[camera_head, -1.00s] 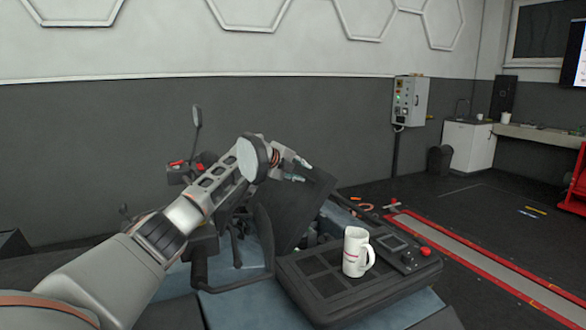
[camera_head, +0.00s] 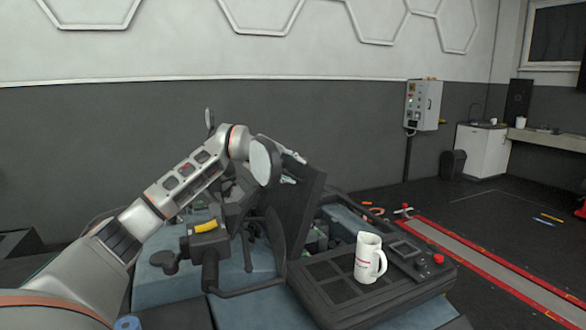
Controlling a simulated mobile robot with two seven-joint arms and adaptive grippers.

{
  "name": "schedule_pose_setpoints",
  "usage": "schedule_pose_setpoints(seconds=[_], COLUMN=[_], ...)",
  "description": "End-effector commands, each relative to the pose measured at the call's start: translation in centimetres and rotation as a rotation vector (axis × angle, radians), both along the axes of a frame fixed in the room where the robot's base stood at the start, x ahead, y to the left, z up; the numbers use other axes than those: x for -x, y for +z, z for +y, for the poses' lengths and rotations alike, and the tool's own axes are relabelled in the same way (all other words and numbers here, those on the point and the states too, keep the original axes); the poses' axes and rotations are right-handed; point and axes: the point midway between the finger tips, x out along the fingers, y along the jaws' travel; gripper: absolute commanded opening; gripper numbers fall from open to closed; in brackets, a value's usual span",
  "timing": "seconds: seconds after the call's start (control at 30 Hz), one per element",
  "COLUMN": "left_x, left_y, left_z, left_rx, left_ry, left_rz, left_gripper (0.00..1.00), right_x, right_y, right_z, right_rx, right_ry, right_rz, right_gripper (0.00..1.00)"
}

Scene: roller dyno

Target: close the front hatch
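The front hatch (camera_head: 303,205) is a dark flat panel on the vehicle in the head view. It stands steeply raised, beside an open compartment (camera_head: 335,222) with parts showing inside. My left gripper (camera_head: 291,169) is at the upper part of the hatch, on its left side. Its two fingers show apart with nothing seen between them. Whether they touch the panel is hard to tell. The gripper's round wrist part hides some of the hatch's upper left edge. My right gripper is not in view.
A white mug (camera_head: 368,258) stands on a dark control box (camera_head: 335,293) just in front of the compartment. A handlebar with a yellow part (camera_head: 205,226) lies left of the hatch. A wall cabinet (camera_head: 422,105) and red-edged floor track (camera_head: 480,265) are farther right.

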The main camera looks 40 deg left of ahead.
Motion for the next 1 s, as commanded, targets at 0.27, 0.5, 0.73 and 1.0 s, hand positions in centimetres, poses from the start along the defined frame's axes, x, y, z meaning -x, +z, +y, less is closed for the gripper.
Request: schedule_pose_setpoints(seconds=[0.27, 0.5, 0.73, 1.0], left_x=[0.2, 1.5, 2.8, 4.3], left_y=[1.1, 1.7, 2.1, 2.5], left_z=[-0.2, 0.0, 0.0, 0.2], left_rx=[0.0, 0.0, -0.003, -0.001], left_ry=[-0.005, -0.004, -0.004, -0.001], left_rz=[-0.019, -0.02, -0.015, -0.006], left_gripper=[0.25, 0.25, 0.25, 0.25], right_x=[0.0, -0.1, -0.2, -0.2], right_y=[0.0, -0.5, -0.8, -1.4], right_z=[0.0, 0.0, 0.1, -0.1], right_rx=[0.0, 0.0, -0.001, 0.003], right_ry=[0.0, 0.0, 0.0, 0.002], right_rz=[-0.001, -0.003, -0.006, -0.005], right_gripper=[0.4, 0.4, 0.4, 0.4])
